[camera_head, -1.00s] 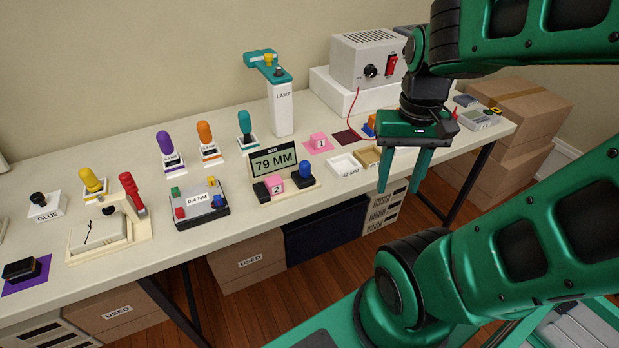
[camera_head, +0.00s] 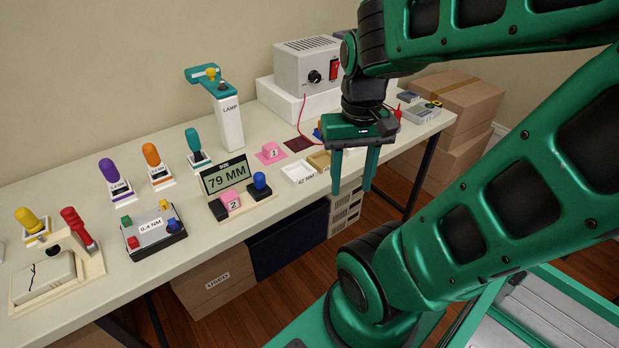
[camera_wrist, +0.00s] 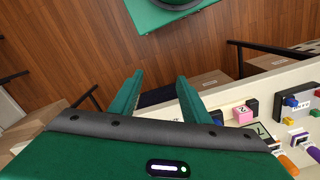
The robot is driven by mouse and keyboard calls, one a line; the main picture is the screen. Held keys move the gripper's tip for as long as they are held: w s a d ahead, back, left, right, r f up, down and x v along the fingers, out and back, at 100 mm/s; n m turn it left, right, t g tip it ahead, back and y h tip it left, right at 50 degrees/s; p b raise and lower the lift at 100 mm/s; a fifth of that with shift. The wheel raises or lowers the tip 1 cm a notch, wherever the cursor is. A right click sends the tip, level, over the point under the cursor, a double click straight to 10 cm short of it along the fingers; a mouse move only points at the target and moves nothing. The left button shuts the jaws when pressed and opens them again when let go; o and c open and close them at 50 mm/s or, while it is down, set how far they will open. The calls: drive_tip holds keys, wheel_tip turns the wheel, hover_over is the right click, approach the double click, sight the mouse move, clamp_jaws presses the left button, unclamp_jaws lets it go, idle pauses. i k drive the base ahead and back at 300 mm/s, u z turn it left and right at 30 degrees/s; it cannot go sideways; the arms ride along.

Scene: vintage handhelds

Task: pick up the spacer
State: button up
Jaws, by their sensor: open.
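Two pink blocks could be the spacer; no label says which. The pink block marked 2 (camera_head: 232,200) sits on the wooden stand of the 79 MM display (camera_head: 227,177), between a black block and a blue knob. It also shows in the wrist view (camera_wrist: 243,115), right of my fingers. The pink block marked 1 (camera_head: 270,150) sits on a pink mat farther back on the table. My gripper (camera_head: 351,190) is open and empty, pointing down at the table's front edge, right of both blocks. In the wrist view its fingers (camera_wrist: 159,76) are apart over the floor.
A white tray (camera_head: 299,173) and a tan tray (camera_head: 318,161) lie just left of my gripper. A white power box (camera_head: 305,62) stands behind it. A tall lamp (camera_head: 229,122), several coloured-handled tools and a 0.4 NM box (camera_head: 153,231) stand to the left.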

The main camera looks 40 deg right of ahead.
sight(231, 200)
drive_tip(key=k, duration=1.15)
drive_tip(key=z, duration=0.4)
drive_tip(key=i, duration=0.7)
drive_tip(key=z, duration=0.25)
